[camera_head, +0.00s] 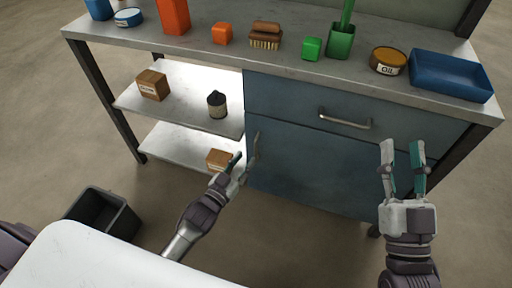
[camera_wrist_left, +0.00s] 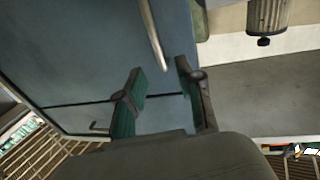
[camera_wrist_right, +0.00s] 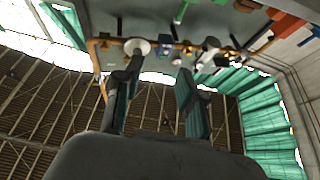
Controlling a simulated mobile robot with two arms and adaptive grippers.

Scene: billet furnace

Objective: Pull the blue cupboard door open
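The blue cupboard door (camera_head: 310,170) is shut, below a blue drawer on the right side of the workbench. Its upright metal handle (camera_head: 256,146) is near the door's left edge. My left gripper (camera_head: 244,160) is open at this handle. In the left wrist view the handle (camera_wrist_left: 153,35) reaches down toward the gap between the open fingers (camera_wrist_left: 161,68); I cannot tell whether they touch it. The door (camera_wrist_left: 100,45) fills much of that view. My right gripper (camera_head: 402,150) is open and empty in front of the drawer's right side, pointing upward.
The drawer (camera_head: 290,100) with its horizontal handle (camera_head: 345,122) is above the door. Open shelves (camera_head: 175,100) on the left hold boxes and a can. Several items stand on the worktop, including a blue tray (camera_head: 450,75). A dark bin (camera_head: 103,212) stands on the floor.

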